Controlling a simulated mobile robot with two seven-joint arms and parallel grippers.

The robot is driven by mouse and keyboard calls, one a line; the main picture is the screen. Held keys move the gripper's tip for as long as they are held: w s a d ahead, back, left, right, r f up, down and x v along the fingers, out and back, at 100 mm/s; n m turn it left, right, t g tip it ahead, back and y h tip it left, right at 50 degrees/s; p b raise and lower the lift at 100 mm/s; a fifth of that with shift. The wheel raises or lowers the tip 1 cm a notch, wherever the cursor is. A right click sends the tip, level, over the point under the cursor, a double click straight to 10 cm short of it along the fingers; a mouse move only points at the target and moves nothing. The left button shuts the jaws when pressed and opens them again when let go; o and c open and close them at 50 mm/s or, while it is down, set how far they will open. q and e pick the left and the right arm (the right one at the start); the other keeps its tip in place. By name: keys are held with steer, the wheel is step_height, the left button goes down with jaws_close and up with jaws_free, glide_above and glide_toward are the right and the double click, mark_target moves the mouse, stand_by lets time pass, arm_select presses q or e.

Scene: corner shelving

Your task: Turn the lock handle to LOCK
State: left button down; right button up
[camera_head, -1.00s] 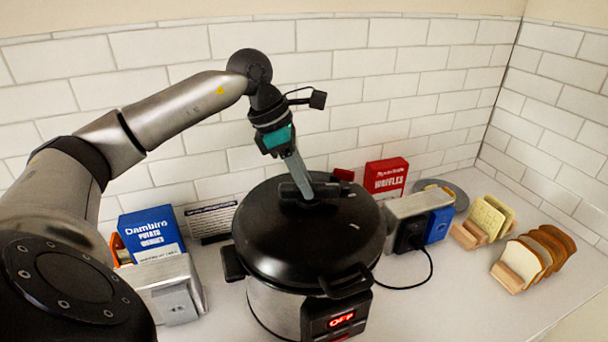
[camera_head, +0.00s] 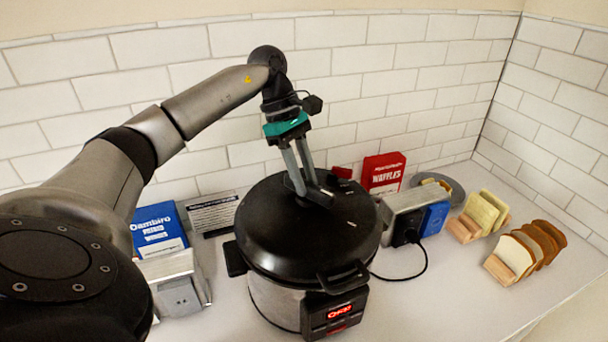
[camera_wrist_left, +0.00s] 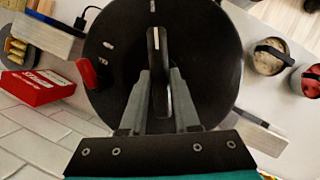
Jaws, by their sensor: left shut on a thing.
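A black pressure cooker (camera_head: 300,240) with a steel body stands on the counter, its round black lid (camera_head: 280,225) on top. The black lock handle (camera_head: 322,194) is a bar across the lid's middle, lying obliquely in the head view. In the left wrist view the handle (camera_wrist_left: 157,45) runs nearly upright, between the fingers. My left gripper (camera_head: 304,186) reaches down from above and is shut on the handle; it also shows in the left wrist view (camera_wrist_left: 161,85). Small pale marks (camera_wrist_left: 108,45) sit on the lid, too small to read. My right gripper is not in view.
A red tab (camera_wrist_left: 88,74) is at the lid's edge. A toaster (camera_head: 402,208), a waffles box (camera_head: 383,174) and bread racks (camera_head: 512,255) stand right of the cooker. A blue box (camera_head: 157,230) and another metal appliance (camera_head: 176,282) stand left. The front right counter is clear.

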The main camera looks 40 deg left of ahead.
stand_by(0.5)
arm_select(q)
steer(key=c, duration=0.6)
jaws_free()
steer(key=shift+c, duration=0.2)
steer(key=v, duration=0.7)
steer(key=shift+w+r, duration=0.1)
steer(key=shift+r, duration=0.05)
steer(key=p+v, duration=0.3)
steer(key=v, duration=0.5)
steer(key=shift+d, duration=0.1)
